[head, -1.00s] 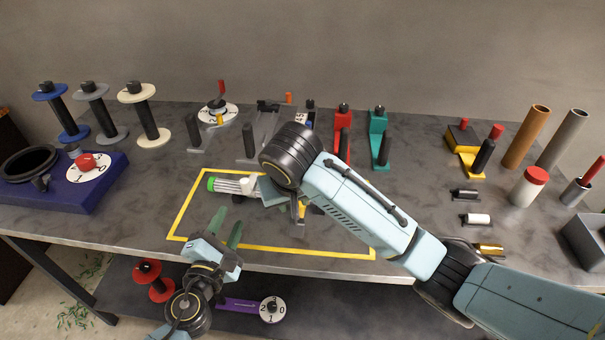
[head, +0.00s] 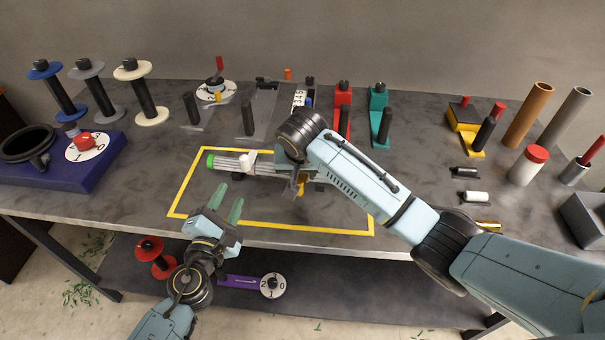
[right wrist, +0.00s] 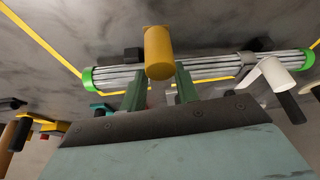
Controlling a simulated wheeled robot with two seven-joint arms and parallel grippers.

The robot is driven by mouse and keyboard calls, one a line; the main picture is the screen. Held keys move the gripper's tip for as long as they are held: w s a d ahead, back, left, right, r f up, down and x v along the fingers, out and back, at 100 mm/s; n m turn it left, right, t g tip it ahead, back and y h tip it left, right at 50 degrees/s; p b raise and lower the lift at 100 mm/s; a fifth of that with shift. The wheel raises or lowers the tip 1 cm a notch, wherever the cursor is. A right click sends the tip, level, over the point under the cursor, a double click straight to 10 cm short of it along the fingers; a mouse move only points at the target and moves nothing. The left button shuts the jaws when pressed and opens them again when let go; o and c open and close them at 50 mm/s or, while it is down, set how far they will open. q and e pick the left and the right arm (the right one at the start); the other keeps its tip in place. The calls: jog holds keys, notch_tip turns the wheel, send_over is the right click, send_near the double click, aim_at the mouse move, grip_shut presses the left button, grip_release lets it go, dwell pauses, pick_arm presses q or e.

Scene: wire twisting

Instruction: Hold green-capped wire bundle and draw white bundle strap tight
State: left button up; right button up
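The wire bundle (head: 230,164) lies above the yellow-outlined area, its green cap (head: 210,160) at the left end. A white strap piece (head: 250,161) sits on it and also shows in the right wrist view (right wrist: 272,76). That view shows the grey bundle (right wrist: 215,67) with green caps at both ends. My right gripper (right wrist: 160,82) is at the bundle's middle, its fingers apart on either side of a yellow cylinder (right wrist: 158,52); contact is unclear. In the head view my arm hides the bundle's right part. My left gripper (head: 229,201) is open and empty, in front of the bundle.
Tubes (head: 527,115) and a red-capped jar (head: 527,167) are at right.

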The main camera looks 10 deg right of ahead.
jog(key=shift+x, duration=0.9)
grip_shut()
dwell(0.4)
dwell(0.4)
jog(key=shift+c, duration=0.9)
grip_release()
jog(key=shift+r, duration=0.1)
